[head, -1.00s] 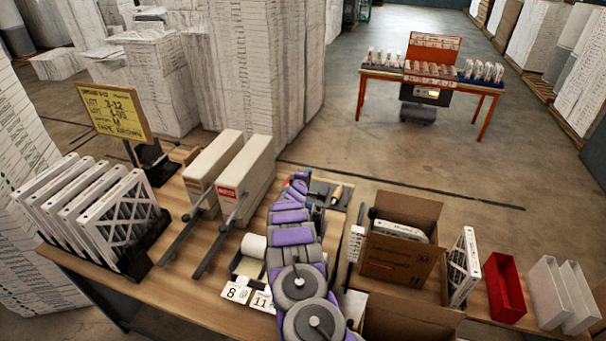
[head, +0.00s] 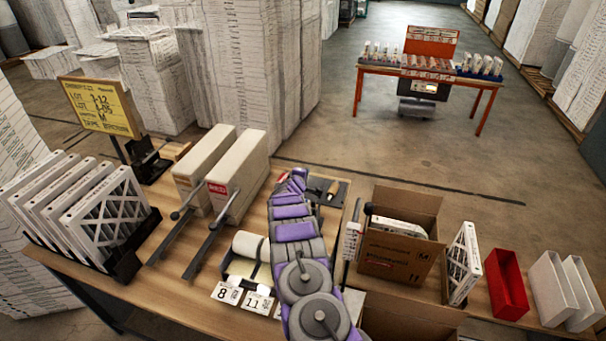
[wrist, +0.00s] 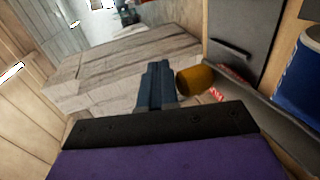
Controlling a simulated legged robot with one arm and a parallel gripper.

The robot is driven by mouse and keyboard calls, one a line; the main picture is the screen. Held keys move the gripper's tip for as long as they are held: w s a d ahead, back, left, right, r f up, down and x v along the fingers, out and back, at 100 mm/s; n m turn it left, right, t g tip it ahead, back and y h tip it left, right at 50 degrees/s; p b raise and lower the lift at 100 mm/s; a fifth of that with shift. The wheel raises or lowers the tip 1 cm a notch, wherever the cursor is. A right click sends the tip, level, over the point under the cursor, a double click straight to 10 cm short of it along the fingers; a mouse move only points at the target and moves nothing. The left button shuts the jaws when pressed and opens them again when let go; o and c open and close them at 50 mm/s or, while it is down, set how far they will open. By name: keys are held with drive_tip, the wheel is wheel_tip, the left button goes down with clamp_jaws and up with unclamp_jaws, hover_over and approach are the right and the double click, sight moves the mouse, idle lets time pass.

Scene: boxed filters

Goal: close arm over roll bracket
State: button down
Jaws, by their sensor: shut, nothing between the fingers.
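A white roll (head: 248,246) sits in a dark bracket (head: 236,266) on the wooden table, left of my purple and grey arm. My arm hides its right side, and I cannot make out the bracket's own arm. Number cards 8 (head: 228,292) and 11 (head: 257,303) are at its front. My arm reaches past the roll toward the table's back; the fingers are not clear in the head view. In the wrist view my gripper (wrist: 158,72) is shut and empty. An orange-yellow cylinder (wrist: 194,80) is just right of the fingers; I cannot tell whether they touch.
Two beige machines (head: 240,178) with long dark levers (head: 208,250) stand left of the roll. White filters (head: 88,208) fill a rack at far left. An open carton (head: 392,254), a red bin (head: 506,284) and white bins (head: 550,288) stand right. A yellow sign (head: 100,105) is behind.

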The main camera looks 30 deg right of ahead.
drive_tip(key=shift+a+r, duration=0.2)
drive_tip(key=shift+a, duration=0.5)
drive_tip(key=shift+v, duration=1.3)
drive_tip(key=shift+s+a+r, duration=0.1)
drive_tip(key=shift+s+r, duration=0.05)
drive_tip(key=shift+s, duration=0.55)
drive_tip(key=b+v, duration=0.1)
drive_tip(key=v, duration=1.1)
drive_tip(key=shift+a, duration=0.25)
drive_tip(key=shift+s+r, duration=0.1)
drive_tip(key=shift+s, duration=0.05)
